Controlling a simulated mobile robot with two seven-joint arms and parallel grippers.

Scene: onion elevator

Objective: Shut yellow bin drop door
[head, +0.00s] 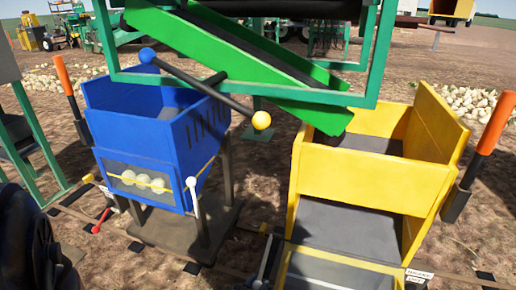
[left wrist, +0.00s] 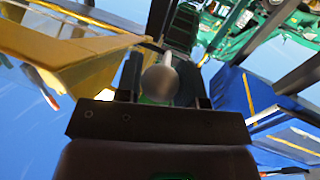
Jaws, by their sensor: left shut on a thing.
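The yellow bin (head: 375,178) stands at the right in the head view. Its grey sloping floor shows below the front wall. A yellow-framed panel with a window (head: 335,268), seemingly the drop door, hangs outward at the bottom edge, partly cut off. A dark lever (head: 265,260) is beside its left front corner. In the left wrist view, my left gripper (left wrist: 162,78) is shut on a pale round lever knob (left wrist: 160,86), between the yellow bin (left wrist: 70,55) and the blue bin (left wrist: 250,100). I cannot make out its fingers in the head view. My right gripper is not in view.
The blue bin (head: 160,125) stands at the left with pale onions (head: 143,182) behind its window and a white-knobbed lever (head: 193,190) at its side. A green chute (head: 235,60) slopes down over the yellow bin. Orange-topped posts (head: 497,122) flank the bins.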

